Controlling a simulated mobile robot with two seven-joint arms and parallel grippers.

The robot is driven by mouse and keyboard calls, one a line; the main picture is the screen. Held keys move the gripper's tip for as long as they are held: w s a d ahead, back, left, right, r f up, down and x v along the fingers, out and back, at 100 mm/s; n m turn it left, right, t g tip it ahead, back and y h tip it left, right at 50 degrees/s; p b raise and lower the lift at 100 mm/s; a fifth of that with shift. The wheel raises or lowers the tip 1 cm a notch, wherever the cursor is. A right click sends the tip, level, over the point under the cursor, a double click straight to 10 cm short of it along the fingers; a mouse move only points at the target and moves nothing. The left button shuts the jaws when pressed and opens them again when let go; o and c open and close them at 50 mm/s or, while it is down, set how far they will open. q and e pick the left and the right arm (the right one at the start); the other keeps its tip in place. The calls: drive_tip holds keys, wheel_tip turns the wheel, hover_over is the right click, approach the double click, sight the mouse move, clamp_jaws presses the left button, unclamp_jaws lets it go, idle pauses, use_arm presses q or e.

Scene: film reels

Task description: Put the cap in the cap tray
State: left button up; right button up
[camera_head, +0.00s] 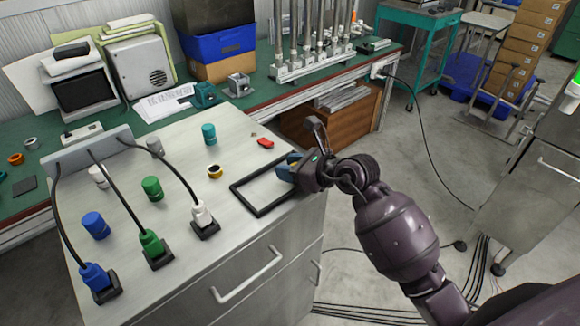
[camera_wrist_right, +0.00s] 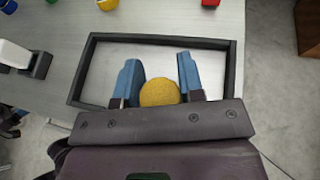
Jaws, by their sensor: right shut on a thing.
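The cap (camera_wrist_right: 159,92) is a round yellow disc between the two blue fingers of my right gripper (camera_wrist_right: 158,68) in the wrist view. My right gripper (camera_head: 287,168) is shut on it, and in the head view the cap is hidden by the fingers. The cap tray (camera_head: 243,201) is a thin black rectangular frame on the light cabinet top. In the wrist view the tray rim (camera_wrist_right: 160,38) surrounds the fingers and the cap from above. The height of the cap over the tray floor cannot be told. My left gripper is not in view.
Green (camera_head: 151,187) and blue (camera_head: 95,225) pieces stand farther left. The cabinet edge is near the tray.

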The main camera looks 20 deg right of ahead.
drive_tip(key=shift+f, duration=0.1)
drive_tip(key=o, duration=0.5)
drive_tip(key=shift+f, duration=0.1)
drive_tip(key=shift+c, duration=0.2)
drive_tip(key=o, duration=0.4)
drive_tip(key=shift+o, duration=0.2)
